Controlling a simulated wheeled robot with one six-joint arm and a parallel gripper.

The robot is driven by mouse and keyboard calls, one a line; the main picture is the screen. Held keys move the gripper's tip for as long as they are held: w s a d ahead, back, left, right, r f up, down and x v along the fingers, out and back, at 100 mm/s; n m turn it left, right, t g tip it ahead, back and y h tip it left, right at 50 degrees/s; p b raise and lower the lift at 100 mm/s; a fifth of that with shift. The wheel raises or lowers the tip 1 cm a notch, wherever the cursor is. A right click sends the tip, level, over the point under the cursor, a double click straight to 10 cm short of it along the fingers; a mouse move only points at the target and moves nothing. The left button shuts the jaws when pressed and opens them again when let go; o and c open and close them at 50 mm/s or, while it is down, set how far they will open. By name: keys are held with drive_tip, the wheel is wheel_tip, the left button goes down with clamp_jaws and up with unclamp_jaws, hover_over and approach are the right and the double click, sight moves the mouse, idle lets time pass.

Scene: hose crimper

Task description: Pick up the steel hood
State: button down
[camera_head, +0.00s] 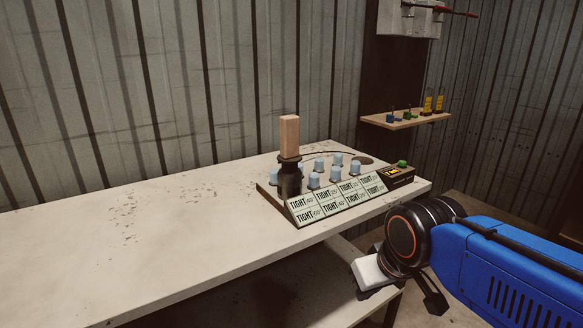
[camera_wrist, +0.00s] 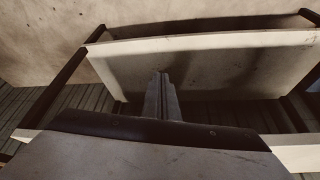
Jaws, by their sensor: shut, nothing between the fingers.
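I cannot make out a steel hood for certain in either view. My gripper (camera_wrist: 162,78) shows in the wrist view as two grey fingers close together, with nothing between them. In the head view my wrist is at the lower right, beyond the table's front right edge, and the fingertips cannot be made out clearly there. On the white table (camera_head: 130,255) stands a board (camera_head: 335,200) with several "TIGHT" labels and pale blue caps. A dark holder (camera_head: 289,180) with an upright wooden block (camera_head: 289,135) is at its left end.
A small black box (camera_head: 396,177) with a green knob sits at the board's right end. A wooden wall shelf (camera_head: 405,120) behind holds several small blue, green and yellow items. The table's left half is clear. A lower shelf (camera_head: 300,280) is under the table.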

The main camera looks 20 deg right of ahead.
sight(291, 141)
drive_tip(key=c, duration=2.5)
unclamp_jaws()
